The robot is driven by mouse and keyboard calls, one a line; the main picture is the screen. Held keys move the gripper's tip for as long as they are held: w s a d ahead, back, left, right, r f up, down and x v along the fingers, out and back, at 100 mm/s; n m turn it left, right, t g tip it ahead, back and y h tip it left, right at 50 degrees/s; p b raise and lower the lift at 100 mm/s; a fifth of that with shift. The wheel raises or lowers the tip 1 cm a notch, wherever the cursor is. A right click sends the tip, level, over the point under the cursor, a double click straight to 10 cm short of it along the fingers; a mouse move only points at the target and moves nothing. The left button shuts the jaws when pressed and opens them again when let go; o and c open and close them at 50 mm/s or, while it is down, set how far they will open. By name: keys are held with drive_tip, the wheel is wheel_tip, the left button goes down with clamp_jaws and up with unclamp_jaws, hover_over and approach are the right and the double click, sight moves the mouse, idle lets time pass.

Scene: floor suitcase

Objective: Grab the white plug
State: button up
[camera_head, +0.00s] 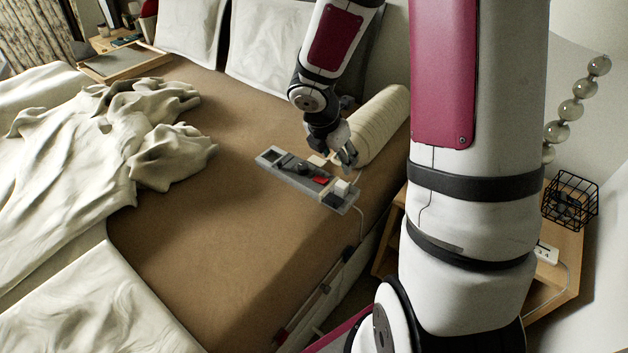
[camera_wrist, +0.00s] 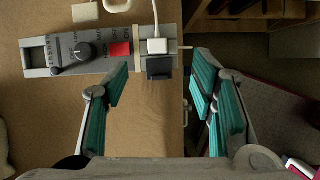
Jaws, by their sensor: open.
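The white plug (camera_wrist: 156,46) sits in the right part of a grey control strip (camera_wrist: 93,55) on the bed, its white cord running to the top of the wrist view. In the head view the white plug (camera_head: 342,186) shows near the strip's right end. A black plug (camera_wrist: 160,68) is right beside it, on the side toward my gripper. My gripper (camera_wrist: 160,72) is open and empty, with teal pads left and right of the plugs in the wrist view. In the head view my gripper (camera_head: 343,157) is just behind the strip; its height above it is hard to tell.
The strip carries a black knob (camera_wrist: 84,51) and a red switch (camera_wrist: 120,49). A small white block (camera_wrist: 85,12) lies beyond it. A cream bolster (camera_head: 378,125) lies behind my gripper. The bed's edge is close on the right, with a wooden nightstand (camera_head: 560,262) beyond.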

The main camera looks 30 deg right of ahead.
wheel_tip(320, 180, down, 2)
drive_tip(key=b, duration=0.4)
hover_over(343, 183)
drive_tip(key=a, duration=0.2)
drive_tip(key=shift+n, duration=0.3)
drive_tip(key=f, duration=0.6)
drive_tip(key=shift+s+a+f, duration=0.15)
drive_tip(key=shift+s+f, duration=0.1)
drive_tip(key=shift+s, duration=0.1)
drive_tip(key=shift+b+x, duration=1.3)
drive_tip(key=shift+x, duration=1.75)
drive_tip(key=shift+r, duration=0.1)
clamp_jaws()
